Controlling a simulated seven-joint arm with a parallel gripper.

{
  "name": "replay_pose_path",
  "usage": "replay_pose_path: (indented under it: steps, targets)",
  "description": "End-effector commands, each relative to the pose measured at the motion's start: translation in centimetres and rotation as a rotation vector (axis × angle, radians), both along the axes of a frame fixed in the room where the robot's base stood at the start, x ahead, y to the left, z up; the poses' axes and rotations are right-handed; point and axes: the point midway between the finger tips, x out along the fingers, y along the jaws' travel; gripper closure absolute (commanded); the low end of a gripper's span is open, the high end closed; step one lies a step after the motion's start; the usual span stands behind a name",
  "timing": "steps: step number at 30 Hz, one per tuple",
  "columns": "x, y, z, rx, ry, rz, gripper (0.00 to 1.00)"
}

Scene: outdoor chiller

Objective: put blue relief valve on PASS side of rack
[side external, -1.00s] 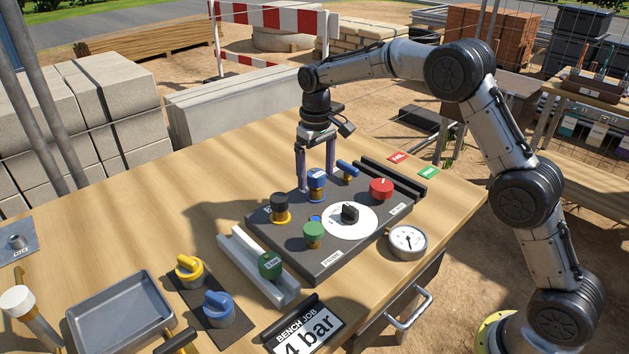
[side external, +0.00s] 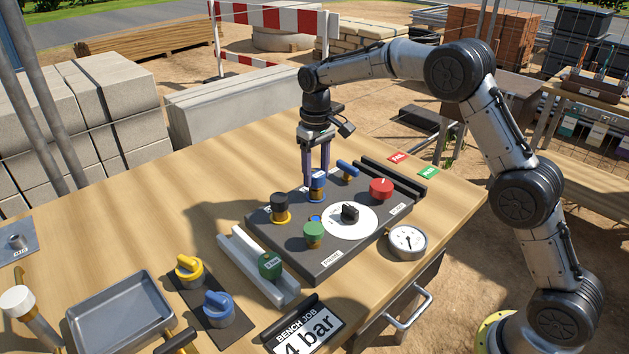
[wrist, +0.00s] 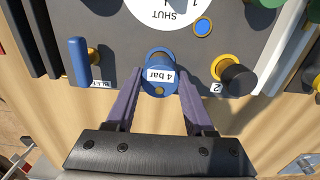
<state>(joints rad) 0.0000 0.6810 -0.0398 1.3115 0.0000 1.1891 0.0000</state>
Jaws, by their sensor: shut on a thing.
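The blue relief valve (side external: 317,181) stands upright on the dark test panel, its brass base below it. In the wrist view the blue valve (wrist: 159,70) shows a white "4 bar" label. My gripper (side external: 318,180) points down with its purple fingers shut on the valve's two sides; in the wrist view the fingertips (wrist: 159,82) flank it. The rack (side external: 393,177) is the dark slotted rail at the panel's far right, with a red FAIL tag (side external: 398,157) and a green PASS tag (side external: 428,172) beside it. The rack looks empty.
On the panel (side external: 310,268) are a black knob valve (side external: 279,206), a green valve (side external: 313,233), a red knob (side external: 381,188) and a blue-handled lever (side external: 348,169). A gauge (side external: 407,242) sits at the right. A green valve (side external: 270,265) lies in a grey holder (side external: 235,255).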

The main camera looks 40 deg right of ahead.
Motion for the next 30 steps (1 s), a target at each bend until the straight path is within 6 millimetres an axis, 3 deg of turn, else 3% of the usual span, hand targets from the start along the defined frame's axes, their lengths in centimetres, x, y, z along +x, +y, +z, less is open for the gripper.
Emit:
replay_pose_path:
  steps: [30]
  targets:
    - [0.0, 0.0, 1.4, 0.0, -0.002, 0.0, 1.0]
